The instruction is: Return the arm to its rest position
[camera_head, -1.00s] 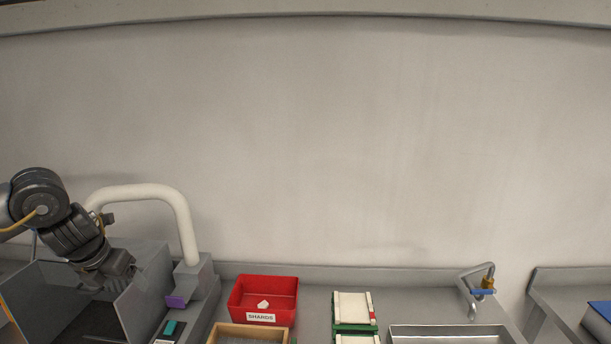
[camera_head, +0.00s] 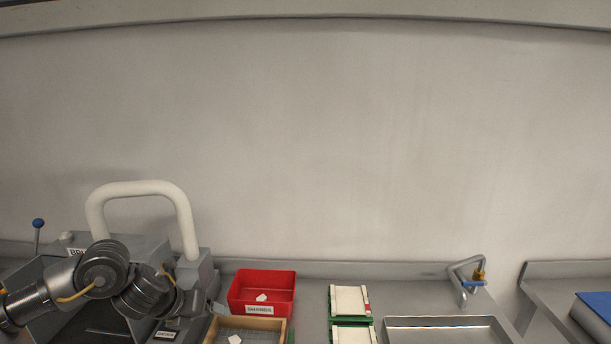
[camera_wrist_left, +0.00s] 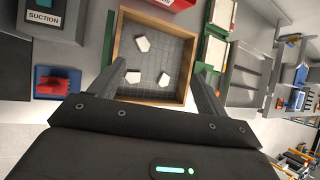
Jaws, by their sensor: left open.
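My left arm comes in from the lower left of the head view, bent over the grey machine at the bench's left end. My left gripper (camera_head: 190,315) is only partly visible there, beside the wooden-framed tray. In the left wrist view, my left gripper (camera_wrist_left: 156,60) is open with its fingers spread and nothing between them. The wooden-framed tray (camera_wrist_left: 152,101) lies beyond the fingers, with a few white pieces (camera_wrist_left: 133,77) on its gridded floor. My right gripper is not in view.
A red bin (camera_head: 262,309) holds a white piece. Green-and-white holders (camera_head: 350,300) and a metal tray (camera_head: 445,321) stand to the right. A white pipe (camera_head: 140,187) arches behind my arm. A blue-and-red item (camera_wrist_left: 60,83) lies left of the wooden tray.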

